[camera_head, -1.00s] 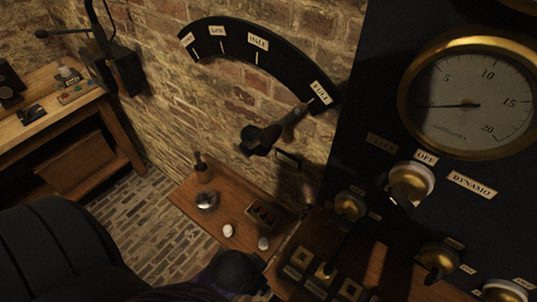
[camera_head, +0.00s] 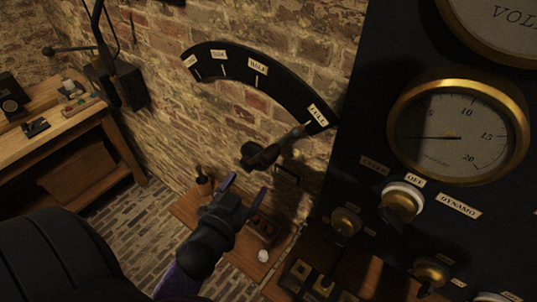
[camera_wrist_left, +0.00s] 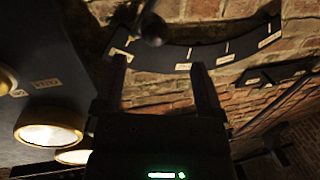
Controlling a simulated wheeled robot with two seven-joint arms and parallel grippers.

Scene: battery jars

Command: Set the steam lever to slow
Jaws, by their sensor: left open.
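The dark steam lever (camera_head: 272,152) is mounted on the brick wall below a black curved scale (camera_head: 284,86). Its arm slants up to the right, with its tip close to the FULL label (camera_head: 318,113). The SLOW label (camera_head: 219,55) is near the scale's left end, with HALF (camera_head: 258,67) between. My left gripper (camera_head: 244,186) is open and empty, below the lever and apart from it. In the left wrist view, the two fingers (camera_wrist_left: 159,72) point toward the scale, with the dark rounded lever (camera_wrist_left: 150,28) beyond them. My right gripper is not in view.
A black panel with brass gauges (camera_head: 459,133) and knobs (camera_head: 401,203) stands close on the right. A small wooden shelf (camera_head: 188,207) with a jar and small items lies below the lever. A wooden bench (camera_head: 70,115) is at the far left.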

